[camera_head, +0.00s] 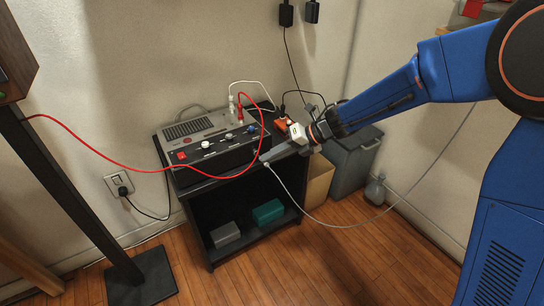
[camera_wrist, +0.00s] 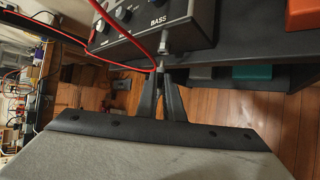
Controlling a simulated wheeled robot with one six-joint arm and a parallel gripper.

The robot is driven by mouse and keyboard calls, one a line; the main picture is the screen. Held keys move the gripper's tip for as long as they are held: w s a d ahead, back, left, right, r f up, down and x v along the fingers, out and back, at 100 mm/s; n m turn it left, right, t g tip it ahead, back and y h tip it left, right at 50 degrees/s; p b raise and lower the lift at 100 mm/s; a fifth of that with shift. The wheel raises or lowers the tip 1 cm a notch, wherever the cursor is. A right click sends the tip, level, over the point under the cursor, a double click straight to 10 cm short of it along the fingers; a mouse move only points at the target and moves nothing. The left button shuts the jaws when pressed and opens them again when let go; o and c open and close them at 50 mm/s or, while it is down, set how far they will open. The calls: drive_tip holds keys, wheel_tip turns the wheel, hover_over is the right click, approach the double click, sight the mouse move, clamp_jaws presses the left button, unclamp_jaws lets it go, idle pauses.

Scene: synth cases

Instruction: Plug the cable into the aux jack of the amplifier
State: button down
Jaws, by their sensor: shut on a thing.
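The amplifier (camera_head: 218,158), a dark box with knobs and a red switch on a grey sloped top, stands on a black shelf unit. In the wrist view its corner (camera_wrist: 190,14) shows the word BASS. My gripper (camera_head: 268,156) is at the amplifier's right front corner, shut on the small grey plug of a grey cable (camera_head: 294,200). The cable droops from the fingertips to the right. In the wrist view the fingertips (camera_wrist: 160,74) nearly meet just below a small grey metal piece at the amplifier's edge. I cannot tell whether the plug is in a jack.
A red cable (camera_head: 110,163) loops across the amplifier's front, close to my fingertips. White and red plugs stand in its top. An orange-red box (camera_head: 281,125) is behind my gripper. A teal box (camera_head: 267,211) and a grey box (camera_head: 225,234) lie on the lower shelf.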

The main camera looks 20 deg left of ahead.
drive_tip(key=shift+w+a, duration=0.75)
drive_tip(key=shift+a, duration=0.15)
idle(0.7)
drive_tip(key=c, duration=1.8)
unclamp_jaws()
drive_tip(key=v, duration=1.7)
drive_tip(key=shift+w+d+r, duration=0.1)
drive_tip(key=shift+d, duration=0.05)
